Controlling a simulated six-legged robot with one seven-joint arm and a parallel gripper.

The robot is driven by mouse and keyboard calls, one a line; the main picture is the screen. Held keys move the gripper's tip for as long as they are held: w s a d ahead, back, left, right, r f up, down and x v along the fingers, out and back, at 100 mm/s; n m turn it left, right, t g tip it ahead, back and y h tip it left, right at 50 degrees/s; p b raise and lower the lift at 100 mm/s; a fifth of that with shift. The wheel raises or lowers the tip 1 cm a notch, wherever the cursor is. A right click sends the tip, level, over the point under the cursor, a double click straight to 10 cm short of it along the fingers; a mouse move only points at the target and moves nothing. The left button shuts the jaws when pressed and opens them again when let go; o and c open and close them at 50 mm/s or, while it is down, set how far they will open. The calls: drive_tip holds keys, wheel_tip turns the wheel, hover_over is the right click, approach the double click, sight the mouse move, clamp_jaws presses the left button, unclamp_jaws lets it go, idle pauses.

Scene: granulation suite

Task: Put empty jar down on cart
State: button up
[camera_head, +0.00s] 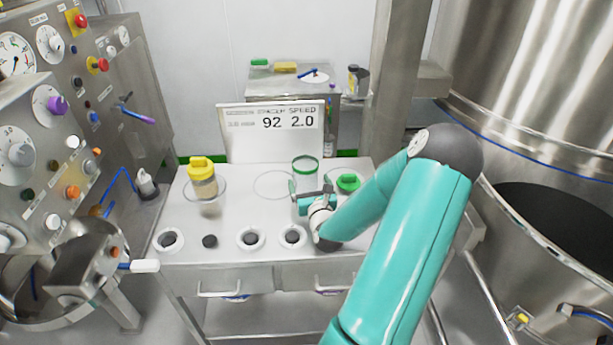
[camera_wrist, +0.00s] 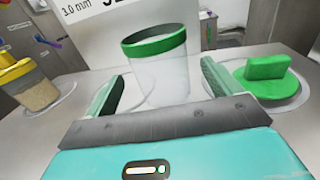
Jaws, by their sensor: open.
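The empty jar (camera_head: 305,171) is clear with a green rim and stands upright on the cart (camera_head: 240,218). It also shows in the wrist view (camera_wrist: 158,70), just beyond and between the fingertips. My gripper (camera_head: 312,195) is open, with one finger to each side of the jar's near side; in the wrist view its fingers (camera_wrist: 160,88) look apart from the glass. The green lid (camera_head: 348,183) with a raised handle lies on the cart to the right of the jar. The jar's base is partly hidden by my gripper in the head view.
A yellow-lidded jar with pale contents (camera_head: 205,186) stands at the cart's left. A sign (camera_head: 272,134) stands behind the jar. Several round holders (camera_head: 250,238) line the front edge. A control panel (camera_head: 50,150) is at left, a steel vessel (camera_head: 540,80) at right.

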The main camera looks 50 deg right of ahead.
drive_tip(key=v, duration=0.6)
drive_tip(key=shift+s+a, duration=0.2)
drive_tip(key=shift+s, duration=0.1)
idle(1.0)
